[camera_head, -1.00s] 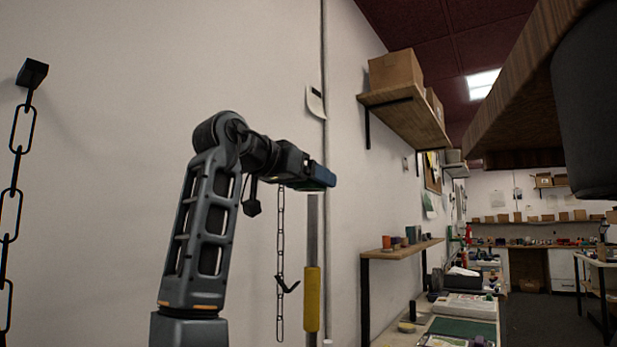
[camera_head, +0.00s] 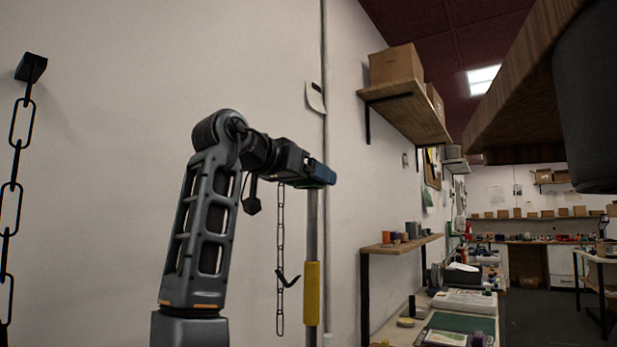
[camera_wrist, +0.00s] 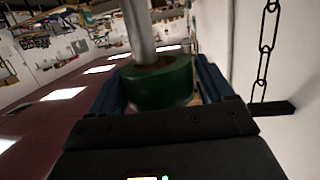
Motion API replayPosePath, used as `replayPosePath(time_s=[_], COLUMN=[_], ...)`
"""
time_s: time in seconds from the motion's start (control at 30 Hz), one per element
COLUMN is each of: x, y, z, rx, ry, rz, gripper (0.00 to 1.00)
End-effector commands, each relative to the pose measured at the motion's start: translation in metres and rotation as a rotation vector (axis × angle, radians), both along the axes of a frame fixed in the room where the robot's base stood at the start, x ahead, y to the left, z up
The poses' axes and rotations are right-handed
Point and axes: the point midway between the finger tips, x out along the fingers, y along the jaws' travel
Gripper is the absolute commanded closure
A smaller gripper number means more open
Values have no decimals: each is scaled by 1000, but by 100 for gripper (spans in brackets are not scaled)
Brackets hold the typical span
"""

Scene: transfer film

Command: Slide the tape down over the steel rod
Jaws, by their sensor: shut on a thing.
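My gripper (camera_head: 322,177) has blue fingers and is shut on a green roll of tape. In the wrist view the tape (camera_wrist: 160,85) sits between the two fingers, with its brown core visible. The grey steel rod (camera_wrist: 138,28) meets the core opening there, and its end appears to be at or inside the hole; how far in I cannot tell. In the head view the rod (camera_head: 312,225) stands upright directly below my gripper, with a yellow sleeve (camera_head: 312,290) lower down. Only a thin green edge of the tape shows there.
A chain (camera_head: 281,225) with a dark hook hangs just left of the rod. A larger chain (camera_head: 14,180) hangs at far left. The wall is close behind. Shelves (camera_head: 405,112) and a cluttered bench (camera_head: 455,325) are to the right.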

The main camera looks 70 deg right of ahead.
Motion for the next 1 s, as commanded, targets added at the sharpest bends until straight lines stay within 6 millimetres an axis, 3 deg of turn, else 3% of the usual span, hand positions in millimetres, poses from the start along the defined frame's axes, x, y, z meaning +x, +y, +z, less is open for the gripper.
replayPosePath(time_s=[1.0], x=[0], y=[0], z=[-77], rx=[0], ry=[1], rz=[1], gripper=[51])
